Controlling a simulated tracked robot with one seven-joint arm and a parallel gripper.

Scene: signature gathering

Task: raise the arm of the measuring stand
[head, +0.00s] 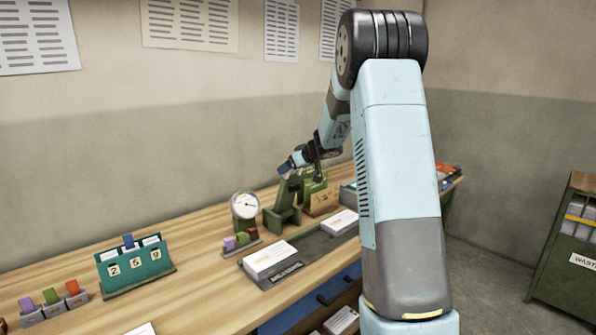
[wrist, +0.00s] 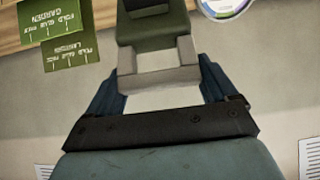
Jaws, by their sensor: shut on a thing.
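A dark green stand (head: 281,212), which I take as the measuring stand, is on the wooden bench left of my arm. Its arm stands up from the base, tilted. My gripper (head: 291,164) is at the top of that arm. In the wrist view, the two blue fingers of my gripper (wrist: 158,76) are shut on the grey end of the stand's arm (wrist: 159,80), one finger on each side. The green part of the arm (wrist: 153,33) runs on beyond it. My wrist partly hides the contact in the head view.
A round white dial (head: 245,205) stands close left of the stand. A small rack with coloured tabs (head: 240,241) and a stack of white cards (head: 270,259) are in front. A green card holder (head: 135,268) is farther left. Green labelled cards (wrist: 62,37) show in the wrist view.

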